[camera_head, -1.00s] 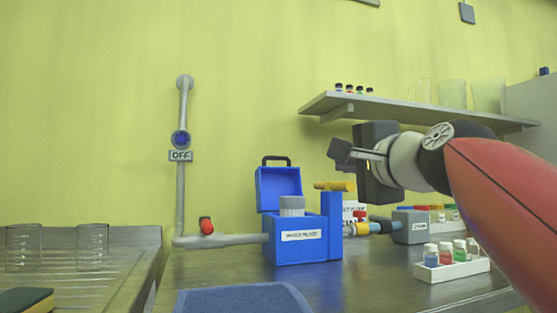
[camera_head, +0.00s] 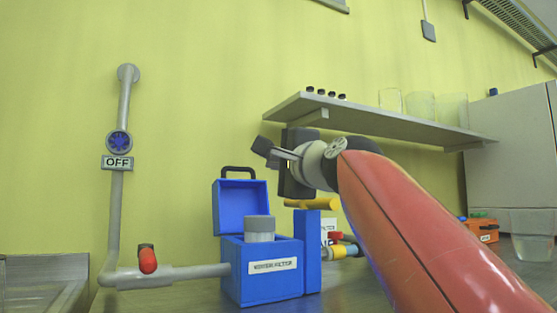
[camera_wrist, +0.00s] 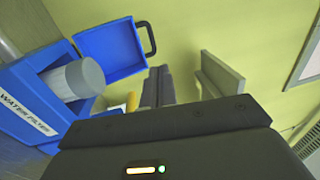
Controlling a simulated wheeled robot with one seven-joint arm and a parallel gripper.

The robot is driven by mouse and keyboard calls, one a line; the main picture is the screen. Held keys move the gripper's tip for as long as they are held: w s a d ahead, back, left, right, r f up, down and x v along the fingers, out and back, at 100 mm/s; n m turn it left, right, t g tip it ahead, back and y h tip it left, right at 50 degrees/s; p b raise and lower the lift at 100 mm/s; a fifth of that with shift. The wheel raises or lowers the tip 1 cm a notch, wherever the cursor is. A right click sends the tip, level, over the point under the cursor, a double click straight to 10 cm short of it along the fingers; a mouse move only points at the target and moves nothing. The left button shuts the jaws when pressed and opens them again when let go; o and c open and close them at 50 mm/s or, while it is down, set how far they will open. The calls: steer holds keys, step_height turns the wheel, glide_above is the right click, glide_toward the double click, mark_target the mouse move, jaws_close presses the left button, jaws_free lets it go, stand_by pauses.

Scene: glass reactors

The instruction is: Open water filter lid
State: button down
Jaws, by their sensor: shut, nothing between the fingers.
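The blue water filter box (camera_head: 262,280) stands on the counter with its label facing me. Its lid (camera_head: 241,206) is swung up and back, with a black handle on top. A grey filter cylinder (camera_head: 259,229) sticks up out of the box. In the wrist view the raised lid (camera_wrist: 112,50), the grey cylinder (camera_wrist: 72,80) and the labelled box (camera_wrist: 25,95) show at the left. My gripper (camera_head: 264,148) is shut and empty, above and to the right of the lid and apart from it. Its fingers also show in the wrist view (camera_wrist: 157,86).
A grey pipe with a blue valve (camera_head: 118,143), an OFF sign (camera_head: 117,163) and a red-handled tap (camera_head: 148,260) runs at the left. A yellow handle (camera_head: 312,204) is right of the box. A shelf (camera_head: 370,123) with glassware is behind my arm.

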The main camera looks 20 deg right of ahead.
steer(key=p+x, duration=0.1)
steer(key=x, duration=0.7)
steer(key=shift+w+p, duration=0.3)
steer(key=shift+p, duration=0.05)
steer(key=shift+r, duration=0.1)
steer(key=p+x, duration=0.4)
steer(key=shift+w+r, duration=0.25)
